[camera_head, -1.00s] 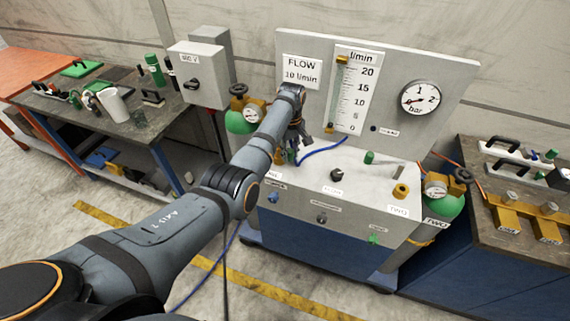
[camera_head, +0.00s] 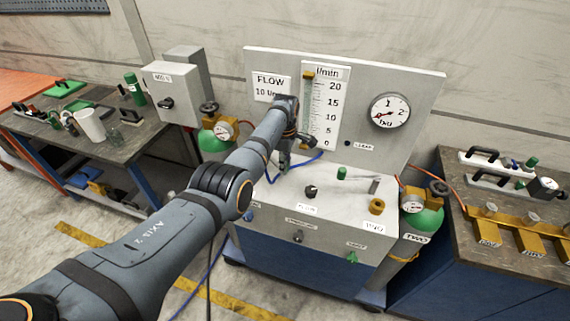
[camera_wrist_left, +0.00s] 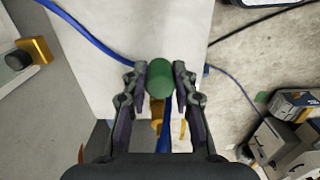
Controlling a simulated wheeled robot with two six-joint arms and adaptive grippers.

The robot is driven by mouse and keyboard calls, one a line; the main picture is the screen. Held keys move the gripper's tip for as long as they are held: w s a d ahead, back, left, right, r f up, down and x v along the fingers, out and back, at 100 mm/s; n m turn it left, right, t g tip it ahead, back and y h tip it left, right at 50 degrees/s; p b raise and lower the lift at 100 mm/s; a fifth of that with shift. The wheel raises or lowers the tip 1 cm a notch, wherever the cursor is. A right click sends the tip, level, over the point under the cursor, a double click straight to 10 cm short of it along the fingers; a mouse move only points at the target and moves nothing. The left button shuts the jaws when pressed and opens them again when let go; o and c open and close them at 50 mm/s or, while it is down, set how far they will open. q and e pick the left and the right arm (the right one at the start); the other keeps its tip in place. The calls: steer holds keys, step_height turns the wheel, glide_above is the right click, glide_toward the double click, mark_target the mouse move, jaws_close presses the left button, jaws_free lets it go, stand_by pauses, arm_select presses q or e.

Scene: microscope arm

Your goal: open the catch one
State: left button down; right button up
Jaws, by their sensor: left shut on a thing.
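My left gripper (camera_head: 287,158) is at the left part of the cabinet top, in front of the flow panel. In the left wrist view, its two fingers (camera_wrist_left: 160,76) are shut on a green cylindrical handle (camera_wrist_left: 160,73), one finger on each side. A brass fitting (camera_wrist_left: 157,113) and a blue hose show below the handle, between the fingers. I take this green handle to be catch one; its label is not readable. A similar green handle (camera_head: 342,173) stands at the right, with a brass fitting (camera_head: 376,206) near the TWO label. My right gripper is not in view.
A black knob (camera_head: 311,191) stands on the cabinet top. The upright panel holds a flow tube (camera_head: 305,110) and a bar gauge (camera_head: 389,111). Green gas bottles stand at both sides. Benches with tools stand left and right.

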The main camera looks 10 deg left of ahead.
arm_select(q)
steer(key=shift+w, duration=0.1)
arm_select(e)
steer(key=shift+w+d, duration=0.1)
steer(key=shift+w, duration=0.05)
arm_select(q)
steer(key=c, duration=1.1)
jaws_free()
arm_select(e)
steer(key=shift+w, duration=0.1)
arm_select(q)
steer(key=shift+o, duration=0.2)
step_height(320, 180, up, 12)
